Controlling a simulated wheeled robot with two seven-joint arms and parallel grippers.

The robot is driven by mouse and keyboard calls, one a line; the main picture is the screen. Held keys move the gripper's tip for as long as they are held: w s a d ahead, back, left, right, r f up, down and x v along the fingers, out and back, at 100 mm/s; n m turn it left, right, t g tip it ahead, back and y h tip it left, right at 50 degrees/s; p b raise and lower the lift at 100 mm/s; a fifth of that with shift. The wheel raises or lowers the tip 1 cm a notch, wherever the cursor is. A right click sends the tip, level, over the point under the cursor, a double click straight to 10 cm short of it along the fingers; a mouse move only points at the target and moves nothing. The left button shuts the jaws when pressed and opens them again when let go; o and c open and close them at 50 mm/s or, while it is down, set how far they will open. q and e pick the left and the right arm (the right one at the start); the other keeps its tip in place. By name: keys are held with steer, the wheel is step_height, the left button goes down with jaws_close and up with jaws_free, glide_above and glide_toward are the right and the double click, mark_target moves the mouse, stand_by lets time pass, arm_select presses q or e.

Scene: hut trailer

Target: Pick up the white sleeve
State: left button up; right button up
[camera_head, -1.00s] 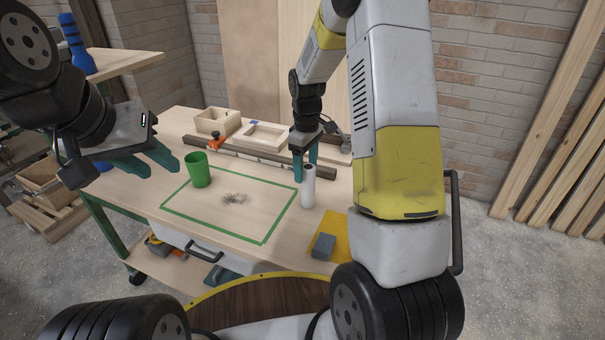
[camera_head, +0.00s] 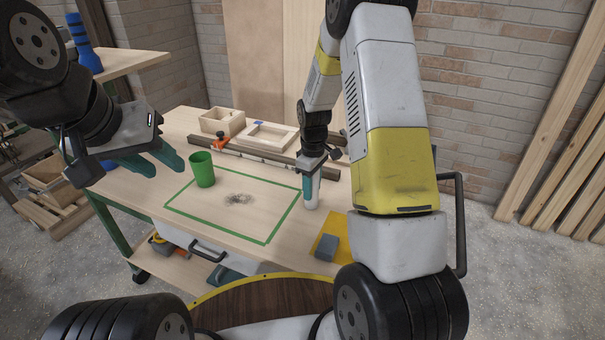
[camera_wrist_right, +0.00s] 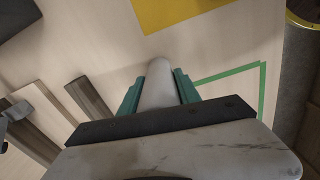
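The white sleeve (camera_head: 312,203) is an upright white cylinder on the workbench, just right of the green taped outline. My right gripper (camera_head: 312,186) is lowered over it from above and hides its upper part in the head view. In the right wrist view the sleeve (camera_wrist_right: 159,84) stands between the two teal fingers of the right gripper (camera_wrist_right: 158,88), which are spread on either side. Narrow gaps seem to show beside it, so contact is not clear. My left gripper (camera_head: 163,162) is open and empty, above the bench's left side.
A green cup (camera_head: 202,170) stands at the outline's upper left corner, with a dark pile of bits (camera_head: 238,199) inside the outline. A grey block (camera_head: 326,247) lies on a yellow sheet (camera_head: 333,226) nearer me. Wooden trays (camera_head: 271,135) and dark bars (camera_head: 262,158) lie behind.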

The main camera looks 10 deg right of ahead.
jaws_close()
steer(key=shift+r, duration=0.5)
steer(key=s+d+r, duration=0.1)
steer(key=s, duration=0.4)
steer(key=s+d+r, duration=0.1)
steer(key=s, duration=0.4)
steer(key=s+d+r, duration=0.1)
steer(key=s+r, duration=0.1)
steer(key=s, duration=0.3)
steer(key=shift+s+d, duration=0.1)
steer(key=shift+s, duration=0.2)
